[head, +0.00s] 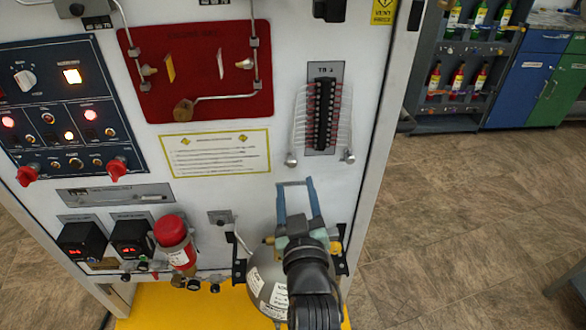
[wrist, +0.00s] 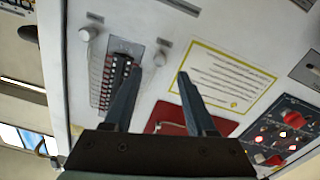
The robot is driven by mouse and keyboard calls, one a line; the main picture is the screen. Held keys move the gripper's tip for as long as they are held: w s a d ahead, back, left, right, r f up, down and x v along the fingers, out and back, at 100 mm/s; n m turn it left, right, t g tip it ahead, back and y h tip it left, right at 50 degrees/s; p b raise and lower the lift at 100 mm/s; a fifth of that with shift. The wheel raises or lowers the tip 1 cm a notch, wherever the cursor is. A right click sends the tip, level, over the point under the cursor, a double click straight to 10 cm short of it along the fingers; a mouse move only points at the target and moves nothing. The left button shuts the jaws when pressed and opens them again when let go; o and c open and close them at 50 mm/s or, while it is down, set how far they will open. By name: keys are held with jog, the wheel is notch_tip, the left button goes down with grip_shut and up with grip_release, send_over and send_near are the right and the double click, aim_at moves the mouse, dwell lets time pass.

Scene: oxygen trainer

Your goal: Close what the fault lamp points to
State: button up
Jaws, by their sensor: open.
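My gripper (head: 295,183) is open and empty, in front of the white panel below the terminal block (head: 324,115); its fingers also show in the wrist view (wrist: 160,73).
A red board with tubing (head: 205,100) and a yellow-edged placard (head: 215,153) are left of my gripper. Below are two black display boxes (head: 82,240), a red cylinder (head: 175,243) and a grey rounded tank (head: 262,280), partly hidden by my arm.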

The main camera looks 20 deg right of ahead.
aim_at(292, 165)
jog(key=shift+x, duration=3.2)
jog(key=shift+c, duration=0.3)
grip_shut()
